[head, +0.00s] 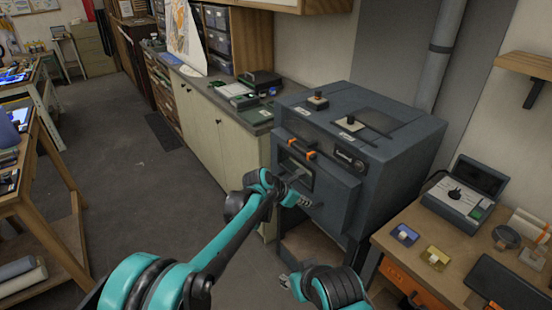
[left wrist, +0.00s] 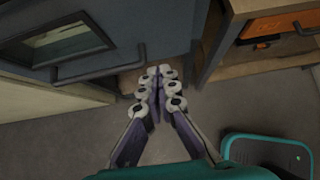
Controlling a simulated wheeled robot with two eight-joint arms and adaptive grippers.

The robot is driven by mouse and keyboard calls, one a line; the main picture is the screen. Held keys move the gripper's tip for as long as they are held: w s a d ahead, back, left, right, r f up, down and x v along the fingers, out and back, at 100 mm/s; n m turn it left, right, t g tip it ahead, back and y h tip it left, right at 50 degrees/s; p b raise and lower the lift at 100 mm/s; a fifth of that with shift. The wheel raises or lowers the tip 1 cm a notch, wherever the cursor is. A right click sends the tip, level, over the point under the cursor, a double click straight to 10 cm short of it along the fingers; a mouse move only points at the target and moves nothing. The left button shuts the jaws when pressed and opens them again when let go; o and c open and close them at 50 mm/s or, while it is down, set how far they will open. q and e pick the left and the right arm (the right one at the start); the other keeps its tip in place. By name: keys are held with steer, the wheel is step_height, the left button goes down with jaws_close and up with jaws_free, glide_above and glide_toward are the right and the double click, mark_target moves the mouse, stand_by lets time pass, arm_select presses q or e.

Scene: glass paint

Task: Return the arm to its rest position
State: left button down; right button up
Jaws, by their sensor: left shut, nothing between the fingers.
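My left arm reaches in from the lower left of the head view. Its gripper (head: 302,200) is in front of the dark grey kiln (head: 335,205), close to the lower part of its door. In the left wrist view my left gripper (left wrist: 157,76) has its fingers together with nothing between them. Past the fingertips are the kiln's front with its bar handle (left wrist: 98,74) and a wooden edge. I cannot tell whether the fingertips touch anything. My right gripper (head: 287,283) shows small at the bottom of the head view, and its jaw state is unclear.
A wooden desk (head: 400,250) with an orange drawer (head: 408,283) stands right of the kiln. A cabinet (head: 215,130) with a grey top runs behind and left. Open grey floor (head: 120,190) lies to the left, up to a wooden workbench (head: 25,190).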

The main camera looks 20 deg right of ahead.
arm_select(q)
steer(key=s+a+r+m+t+y, duration=0.1)
steer(key=s+a+r+m, duration=0.2)
steer(key=a, duration=0.6)
steer(key=s+a+r+m+t+y, duration=0.15)
steer(key=a+m, duration=0.25)
steer(key=a, duration=0.6)
steer(key=s+a+r+m+t+y, duration=0.1)
steer(key=s+a+r+m+y, duration=0.2)
steer(key=a, duration=0.6)
steer(key=s+a+f+m+y, duration=0.1)
steer(key=s+a+f+m, duration=0.2)
steer(key=s+a, duration=0.6)
steer(key=s+a+f+m+y+b, duration=0.1)
steer(key=s+a+f+m+y, duration=0.1)
steer(key=s+a+m, duration=0.6)
steer(key=a+f+t, duration=0.1)
steer(key=a, duration=0.2)
steer(key=shift+s+a+m, duration=0.25)
steer(key=shift+s+m, duration=0.05)
steer(key=shift+s, duration=0.1)
